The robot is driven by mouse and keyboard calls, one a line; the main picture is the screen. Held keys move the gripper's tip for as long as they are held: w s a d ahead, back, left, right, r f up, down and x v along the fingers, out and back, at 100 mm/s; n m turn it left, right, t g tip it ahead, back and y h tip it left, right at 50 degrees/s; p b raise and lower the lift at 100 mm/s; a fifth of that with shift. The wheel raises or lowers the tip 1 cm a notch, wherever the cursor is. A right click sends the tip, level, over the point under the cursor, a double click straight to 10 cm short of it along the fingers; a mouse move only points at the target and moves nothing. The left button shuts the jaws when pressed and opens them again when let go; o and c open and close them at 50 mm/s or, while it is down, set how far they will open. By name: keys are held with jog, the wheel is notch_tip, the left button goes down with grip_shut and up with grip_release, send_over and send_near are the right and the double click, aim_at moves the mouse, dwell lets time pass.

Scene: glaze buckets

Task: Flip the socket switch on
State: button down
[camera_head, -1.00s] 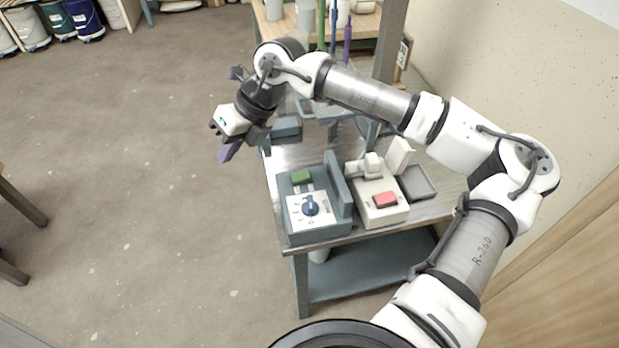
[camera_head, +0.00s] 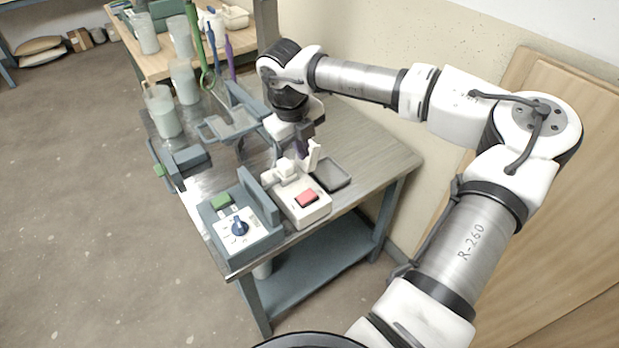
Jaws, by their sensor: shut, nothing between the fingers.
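A red switch (camera_head: 307,197) sits on top of a white socket box (camera_head: 304,211) near the front of the workbench (camera_head: 365,160). White plug-like parts stand at the back of the box. The switch's on or off position is too small to tell. My gripper (camera_head: 302,152) points down just behind the white plug-like parts, above or near the bench. Its fingers are shut and empty, partly hidden by those parts. It is apart from the red switch. Whether the fingertips touch anything cannot be told.
A grey control box (camera_head: 240,227) with a blue dial and green button stands left of the socket box, with an upright grey panel between them. A dark shallow tray (camera_head: 331,174) lies to the right. Cloudy containers (camera_head: 162,112) and a grey stand are farther back left.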

aim_at(312, 192)
jog(key=f+p, duration=0.1)
jog(key=f, duration=0.3)
jog(key=w+d+f+p, duration=0.1)
jog(key=f+p, duration=0.1)
jog(key=f, duration=0.3)
jog(key=d+f+p, duration=0.1)
jog(key=f, duration=0.3)
jog(key=shift+w+f, duration=0.2)
jog(key=shift+f, duration=0.15)
